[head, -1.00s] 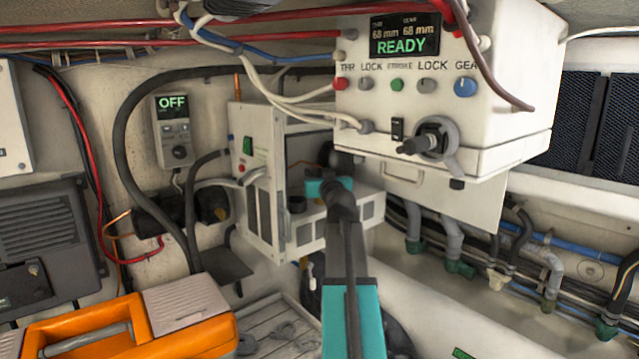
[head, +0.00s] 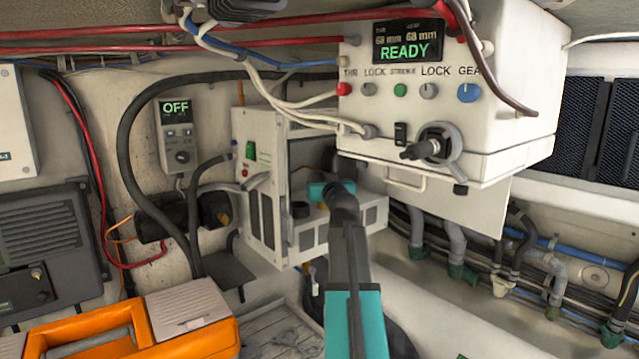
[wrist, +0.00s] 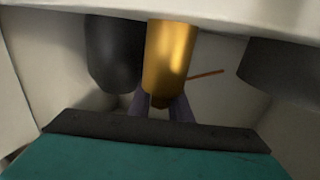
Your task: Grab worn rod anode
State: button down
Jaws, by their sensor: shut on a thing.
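In the wrist view a brass-coloured cylinder (wrist: 170,55) hangs down from under a pale edge, with a short dark end below it. I take it to be the worn rod anode; its upper end is hidden. The fingers of my gripper (wrist: 170,106) are shut on its lower end. In the head view my arm reaches into the open front of the white cabinet unit (head: 262,205). My fingers and the anode are hidden there behind my wrist.
A dark rounded cylinder (wrist: 115,55) hangs close left of the brass one, and a dark block (wrist: 280,75) is at right. The white control box (head: 450,130) reading READY overhangs my arm at right. An orange toolbox (head: 130,325) stands at lower left.

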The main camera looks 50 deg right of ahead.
jog(key=s+a+r+b, duration=0.4)
jog(key=s+a+b, duration=0.2)
jog(key=s+a, duration=0.5)
jog(key=shift+s+a+r, duration=0.15)
jog(key=shift+r, duration=0.2)
dwell(0.6)
dwell(0.4)
